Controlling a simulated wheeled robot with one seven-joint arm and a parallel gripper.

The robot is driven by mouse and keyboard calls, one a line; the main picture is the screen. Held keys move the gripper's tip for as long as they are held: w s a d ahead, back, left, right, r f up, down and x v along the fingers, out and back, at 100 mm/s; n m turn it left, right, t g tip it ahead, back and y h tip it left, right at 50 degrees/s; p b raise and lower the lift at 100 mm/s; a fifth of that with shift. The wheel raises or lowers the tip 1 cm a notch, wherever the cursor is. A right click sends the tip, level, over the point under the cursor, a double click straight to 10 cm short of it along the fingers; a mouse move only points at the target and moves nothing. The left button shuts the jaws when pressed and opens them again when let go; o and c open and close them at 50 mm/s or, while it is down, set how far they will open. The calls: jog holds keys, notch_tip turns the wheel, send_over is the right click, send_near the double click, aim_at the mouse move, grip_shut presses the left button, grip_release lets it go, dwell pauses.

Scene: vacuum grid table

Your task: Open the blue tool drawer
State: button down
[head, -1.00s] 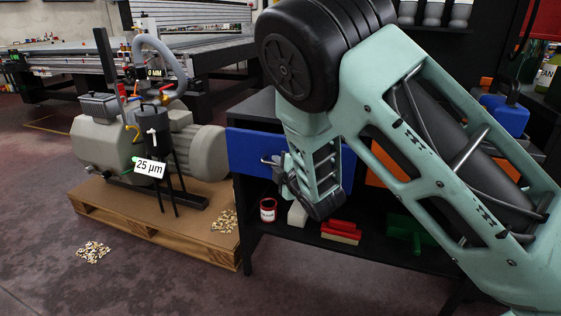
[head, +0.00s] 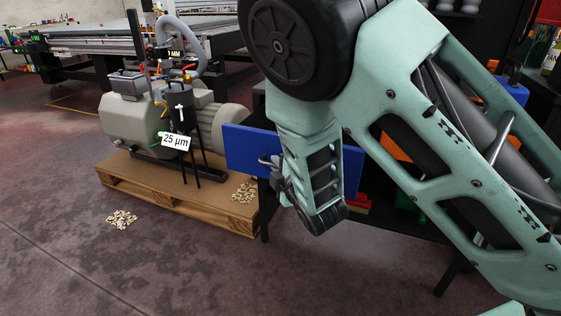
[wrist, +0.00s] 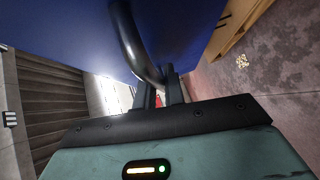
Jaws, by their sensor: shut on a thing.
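The blue tool drawer (head: 245,150) is in the middle of the head view. Its front stands out from the dark bench, so it is partly open. My gripper (head: 272,168) is shut on the dark handle at the drawer's front. In the wrist view my gripper's fingers (wrist: 160,92) close around the lower end of the curved dark handle (wrist: 132,42), and the blue drawer front (wrist: 60,35) fills the top. My arm hides the right part of the drawer front and most of the bench. The drawer's inside is not visible.
A grey vacuum pump (head: 135,120) sits on a wooden pallet (head: 165,188) left of the drawer. Small pale pieces lie on the pallet and in a pile (head: 121,219) on the floor. The floor in front is otherwise clear.

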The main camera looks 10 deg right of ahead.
dwell(0.3)
jog(key=c, duration=1.5)
grip_release()
jog(key=shift+s, duration=0.15)
jog(key=p+v, duration=1.5)
jog(key=v, duration=0.2)
jog(key=shift+s, duration=0.1)
